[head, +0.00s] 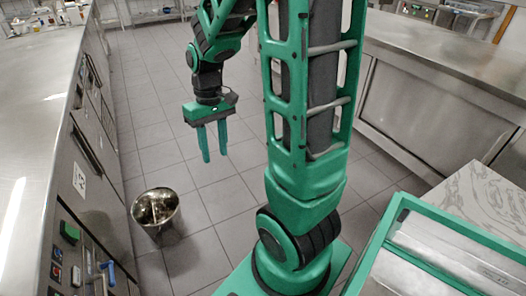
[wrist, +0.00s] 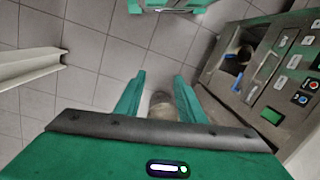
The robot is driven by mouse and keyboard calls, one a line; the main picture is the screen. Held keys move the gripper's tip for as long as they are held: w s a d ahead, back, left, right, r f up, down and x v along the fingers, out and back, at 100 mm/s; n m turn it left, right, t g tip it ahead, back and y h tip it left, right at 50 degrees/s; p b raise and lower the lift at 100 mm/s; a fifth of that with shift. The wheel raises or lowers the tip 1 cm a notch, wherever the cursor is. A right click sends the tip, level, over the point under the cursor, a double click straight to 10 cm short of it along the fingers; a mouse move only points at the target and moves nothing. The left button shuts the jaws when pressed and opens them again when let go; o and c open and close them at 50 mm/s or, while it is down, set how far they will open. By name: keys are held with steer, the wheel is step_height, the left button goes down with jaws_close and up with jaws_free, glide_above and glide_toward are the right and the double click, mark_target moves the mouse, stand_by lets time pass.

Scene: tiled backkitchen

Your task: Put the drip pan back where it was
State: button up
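I cannot pick out the drip pan with certainty in either view. A round, shiny metal vessel (head: 156,212) stands on the floor left of centre in the head view, beside the left counter's front. My gripper (head: 214,156) hangs over the floor, up and to the right of the vessel in the picture, fingers pointing down. Its two green fingers are apart with nothing held between them. In the wrist view the gripper (wrist: 158,84) also shows spread fingers. A small brownish shape (wrist: 162,104) appears beyond them, partly hidden by the gripper body; I cannot tell what it is.
A steel counter (head: 35,95) runs along the left, with knobs and a blue handle (head: 108,272) low on its front. Another steel counter (head: 440,70) stands right. A green-framed surface with metal panels (head: 450,248) fills the lower right. Tiled floor is open between the counters.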

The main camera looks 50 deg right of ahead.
steer(key=s+d+r+m, duration=0.1)
steer(key=s+r+m, duration=0.1)
steer(key=s, duration=0.6)
steer(key=s+d+r+m+t+h, duration=0.1)
steer(key=s+r, duration=0.3)
steer(key=s, duration=0.4)
steer(key=shift+s+d+m, duration=0.3)
steer(key=shift+m, duration=0.4)
